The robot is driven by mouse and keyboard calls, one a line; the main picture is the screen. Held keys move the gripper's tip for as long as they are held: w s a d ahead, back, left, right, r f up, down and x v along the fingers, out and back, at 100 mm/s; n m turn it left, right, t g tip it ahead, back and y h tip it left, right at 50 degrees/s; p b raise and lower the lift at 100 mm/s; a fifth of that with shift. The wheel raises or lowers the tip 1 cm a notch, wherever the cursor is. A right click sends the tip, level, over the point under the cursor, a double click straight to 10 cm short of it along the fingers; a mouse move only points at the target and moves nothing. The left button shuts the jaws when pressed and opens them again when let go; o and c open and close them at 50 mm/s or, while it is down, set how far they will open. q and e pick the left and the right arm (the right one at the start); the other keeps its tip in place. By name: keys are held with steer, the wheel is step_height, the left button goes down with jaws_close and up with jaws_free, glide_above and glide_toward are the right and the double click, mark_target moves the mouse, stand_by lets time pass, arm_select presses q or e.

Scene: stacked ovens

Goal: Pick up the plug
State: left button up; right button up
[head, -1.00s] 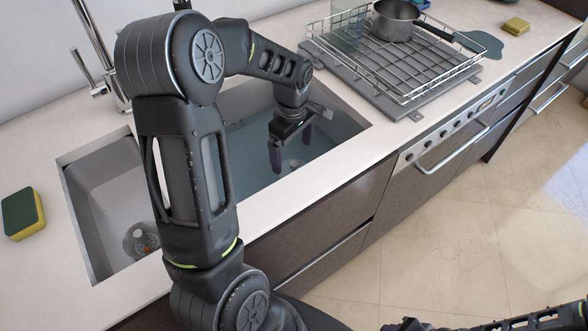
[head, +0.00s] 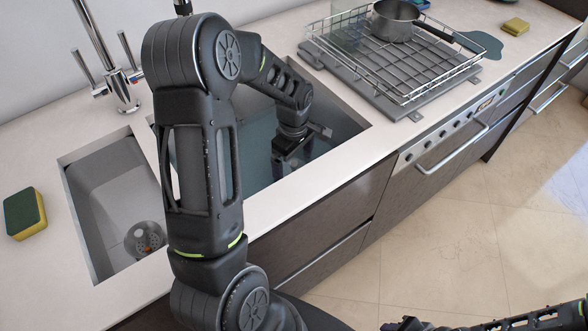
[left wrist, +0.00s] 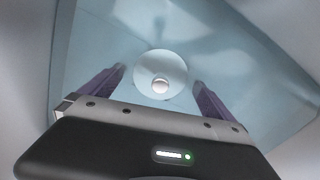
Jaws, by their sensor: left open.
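The plug (left wrist: 160,86) is a pale round disc with a small knob in the middle, on the floor of the right-hand basin in the left wrist view. My left gripper (left wrist: 158,77) is open, and its two purple-grey fingers appear on either side of the plug, with nothing held. The depth between fingertips and plug is hard to tell. In the head view my left gripper (head: 290,166) points down into the basin (head: 340,123). The plug is hidden there behind the gripper and arm.
The basin looks filled with bluish water. A smaller basin (head: 105,185) with a drain strainer is left of it. A tap (head: 103,55) stands behind. A sponge (head: 24,213) lies far left. A wire rack (head: 400,60) with a saucepan (head: 393,20) stands right.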

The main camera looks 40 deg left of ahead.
mark_target(294, 163)
stand_by(0.3)
arm_select(q)
steer(key=c, duration=1.5)
steer(key=shift+o, duration=0.2)
steer(key=shift+r, duration=0.1)
step_height(294, 163, up, 10)
steer(key=shift+f, duration=0.1)
